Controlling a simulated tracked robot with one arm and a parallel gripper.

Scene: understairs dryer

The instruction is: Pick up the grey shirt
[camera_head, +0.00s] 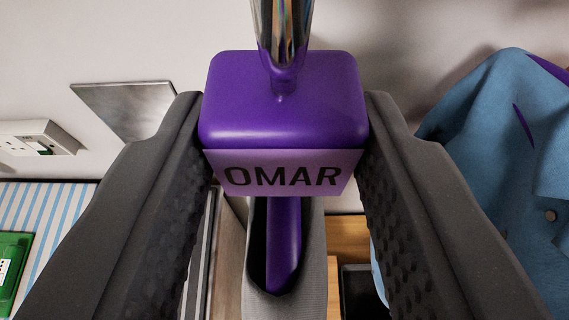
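A purple block (282,110) with the label "OMAR" (282,176) sits between the fingers of my gripper (284,135). Both fingers meet its sides, so my gripper looks shut on it. A shiny metal rod (284,25) rises from its top, and a purple bar (283,240) runs down from it, like a hanger. Grey cloth (314,255), which looks like the grey shirt, surrounds the purple bar below the block. Most of the cloth is hidden by the block and the fingers.
A blue garment with a button (520,150) hangs close by the right finger. A wall socket (35,138) and a metal plate (125,108) are on the pale wall at left. A striped surface (50,207) holds a green item (12,265) at lower left. Wooden parts (347,238) show below.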

